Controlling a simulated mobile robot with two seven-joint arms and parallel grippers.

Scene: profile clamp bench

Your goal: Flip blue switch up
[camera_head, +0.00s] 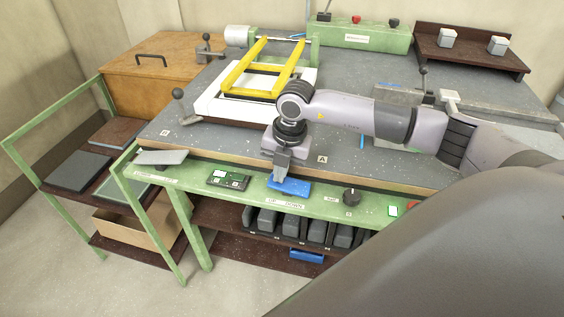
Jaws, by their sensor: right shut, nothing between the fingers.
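The blue switch (291,187) sits on the green front rail (240,197) of the bench, as a low blue block. White labels below it appear to read UP at the left and DOWN at the right. My right gripper (280,178) points down at the left end of the switch, shut and empty. Its fingertips overlap the switch's left end in the picture; I cannot tell whether they touch it. They hide part of that end, and the switch's tilt is hard to tell. My left gripper is not in view.
A yellow frame (234,78) lies clamped behind my right arm. Black bins (292,226) stand on the shelf below.

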